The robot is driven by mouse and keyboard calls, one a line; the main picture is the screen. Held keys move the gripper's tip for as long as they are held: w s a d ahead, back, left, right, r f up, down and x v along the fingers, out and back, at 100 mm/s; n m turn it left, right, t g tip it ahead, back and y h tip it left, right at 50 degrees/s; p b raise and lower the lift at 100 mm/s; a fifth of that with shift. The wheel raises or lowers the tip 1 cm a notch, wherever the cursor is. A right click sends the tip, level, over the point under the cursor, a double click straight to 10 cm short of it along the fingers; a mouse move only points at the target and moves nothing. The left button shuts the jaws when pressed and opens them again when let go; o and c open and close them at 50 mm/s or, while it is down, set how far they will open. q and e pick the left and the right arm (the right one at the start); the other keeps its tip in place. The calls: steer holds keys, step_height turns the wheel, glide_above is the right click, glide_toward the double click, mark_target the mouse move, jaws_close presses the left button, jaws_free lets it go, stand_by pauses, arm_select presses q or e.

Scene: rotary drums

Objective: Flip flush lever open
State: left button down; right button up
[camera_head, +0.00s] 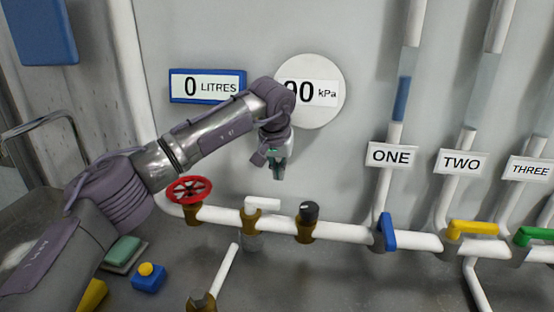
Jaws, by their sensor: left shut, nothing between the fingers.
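A white lever (262,203) lies roughly level on a brass valve on the white horizontal pipe. No label in view marks it as the flush lever. My left gripper (277,172) hangs above the white lever and slightly to its right, fingers pointing down. It is shut and empty, and it looks apart from the lever. My left arm comes in from the left across the wall. My right gripper is out of view.
A red handwheel (190,189) and a black knob (309,211) flank the white lever. Blue (387,231), yellow (472,227) and green (534,236) levers sit farther right. A blue box with a yellow button (147,278) stands at lower left.

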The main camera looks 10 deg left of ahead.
mark_target(262, 206)
arm_select(q)
steer(key=f, duration=0.1)
steer(key=s+f+p, duration=0.2)
steer(key=f, duration=0.1)
steer(key=shift+s, duration=0.25)
steer(key=shift+s, duration=0.1)
stand_by(0.4)
